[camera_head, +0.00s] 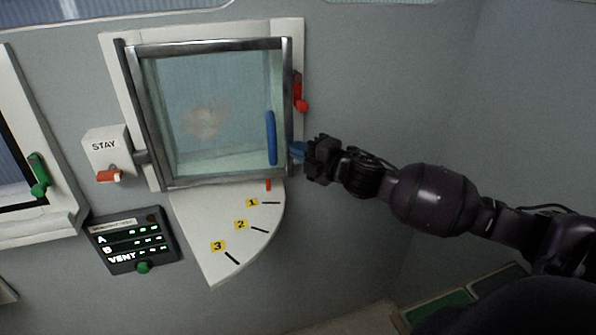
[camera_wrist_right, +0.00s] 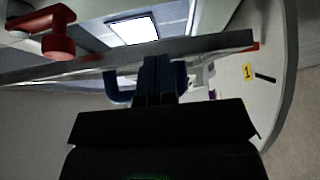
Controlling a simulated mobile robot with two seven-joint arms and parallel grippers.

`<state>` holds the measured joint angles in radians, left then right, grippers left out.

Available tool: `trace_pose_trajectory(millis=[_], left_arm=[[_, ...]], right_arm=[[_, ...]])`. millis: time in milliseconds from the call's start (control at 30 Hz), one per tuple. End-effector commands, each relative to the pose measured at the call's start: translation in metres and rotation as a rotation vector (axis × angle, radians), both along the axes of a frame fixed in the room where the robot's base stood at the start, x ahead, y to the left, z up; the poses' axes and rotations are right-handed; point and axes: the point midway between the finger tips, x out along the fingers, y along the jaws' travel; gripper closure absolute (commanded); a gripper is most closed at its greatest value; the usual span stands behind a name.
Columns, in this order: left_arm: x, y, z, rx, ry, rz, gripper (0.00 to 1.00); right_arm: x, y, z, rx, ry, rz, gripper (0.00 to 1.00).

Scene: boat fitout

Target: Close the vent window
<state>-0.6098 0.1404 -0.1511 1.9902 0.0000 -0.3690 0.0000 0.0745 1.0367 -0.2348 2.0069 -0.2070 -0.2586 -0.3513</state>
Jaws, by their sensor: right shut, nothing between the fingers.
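The vent window (camera_head: 205,108) has a metal frame and a clear pane, and sits in a white surround on the grey wall. A blue handle (camera_head: 271,138) stands upright on its right side; it also shows in the wrist view (camera_wrist_right: 120,88). My right gripper (camera_head: 299,151) is shut and empty at the frame's lower right edge; in the wrist view its fingers (camera_wrist_right: 155,80) are beside the blue handle. I cannot tell whether they touch the frame. A red latch (camera_head: 300,92) is on the right surround, also large in the wrist view (camera_wrist_right: 50,35). My left gripper is not in view.
Below the window is a white quarter-round scale (camera_head: 232,225) with marks 1, 2 and 3; a red pointer (camera_head: 268,184) is above mark 1. A STAY box (camera_head: 106,146) with a red lever is left. A dark VENT panel (camera_head: 134,240) is below it. The right wall is bare.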

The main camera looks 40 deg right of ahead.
Motion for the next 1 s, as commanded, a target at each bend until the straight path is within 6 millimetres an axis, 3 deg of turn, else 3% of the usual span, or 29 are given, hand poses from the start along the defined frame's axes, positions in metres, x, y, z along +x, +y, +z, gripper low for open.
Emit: trace_pose_trajectory(millis=[500, 1000], left_arm=[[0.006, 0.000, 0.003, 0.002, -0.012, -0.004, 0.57], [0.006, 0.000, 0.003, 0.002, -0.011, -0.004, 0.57]], right_arm=[[0.048, -0.024, 0.000, 0.000, -0.001, -0.008, 1.00], [0.059, -0.030, 0.001, -0.001, -0.002, -0.013, 1.00]])
